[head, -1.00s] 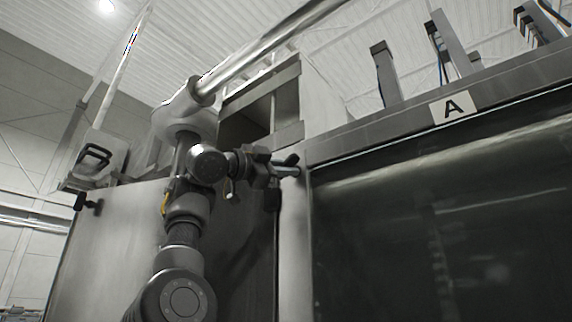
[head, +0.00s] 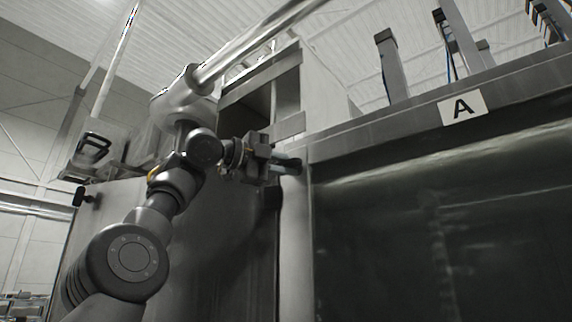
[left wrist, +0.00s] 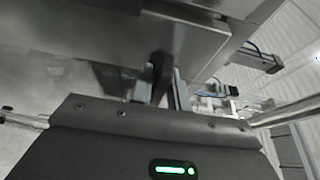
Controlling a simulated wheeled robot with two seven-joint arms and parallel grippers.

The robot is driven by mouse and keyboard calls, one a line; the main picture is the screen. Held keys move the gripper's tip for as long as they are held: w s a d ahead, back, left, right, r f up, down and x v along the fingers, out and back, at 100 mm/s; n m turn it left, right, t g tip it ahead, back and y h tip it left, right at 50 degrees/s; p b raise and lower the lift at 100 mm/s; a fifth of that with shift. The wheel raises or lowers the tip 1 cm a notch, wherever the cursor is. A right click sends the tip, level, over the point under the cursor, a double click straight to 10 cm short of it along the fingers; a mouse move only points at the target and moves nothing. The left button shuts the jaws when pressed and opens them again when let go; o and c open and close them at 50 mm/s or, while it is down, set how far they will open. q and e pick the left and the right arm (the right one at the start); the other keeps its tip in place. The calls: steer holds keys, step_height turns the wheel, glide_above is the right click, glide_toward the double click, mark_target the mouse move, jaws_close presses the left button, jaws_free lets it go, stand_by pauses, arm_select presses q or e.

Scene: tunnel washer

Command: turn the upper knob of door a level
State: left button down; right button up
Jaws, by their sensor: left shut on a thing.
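Door a is the large dark panel (head: 440,220) at the right of the head view, below a metal beam with an "A" label (head: 462,107). My left gripper (head: 290,165) is at the door's upper left corner, by the light frame post. In the left wrist view the left gripper's two fingers (left wrist: 161,90) are shut on a dark knob (left wrist: 160,68) under a metal edge. In the head view the fingers hide most of this knob, so I cannot tell whether it is level. My right gripper is not in view.
A black knob (head: 84,196) sticks out from the grey panel on the left. A dark fitting or shadow (head: 272,197) is just below my left gripper. An open box-like housing (head: 262,100) stands above it. A pale pipe (head: 255,45) slants across the top.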

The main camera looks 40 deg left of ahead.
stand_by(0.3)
arm_select(q)
steer(key=c, duration=1.5)
jaws_free()
steer(key=shift+d, duration=0.1)
steer(key=shift+s, duration=0.1)
steer(key=b+v, duration=0.1)
steer(key=v, duration=0.9)
steer(key=shift+s+b, duration=0.25)
steer(key=shift+b, duration=0.1)
steer(key=shift+s+a, duration=0.1)
steer(key=shift+a, duration=0.1)
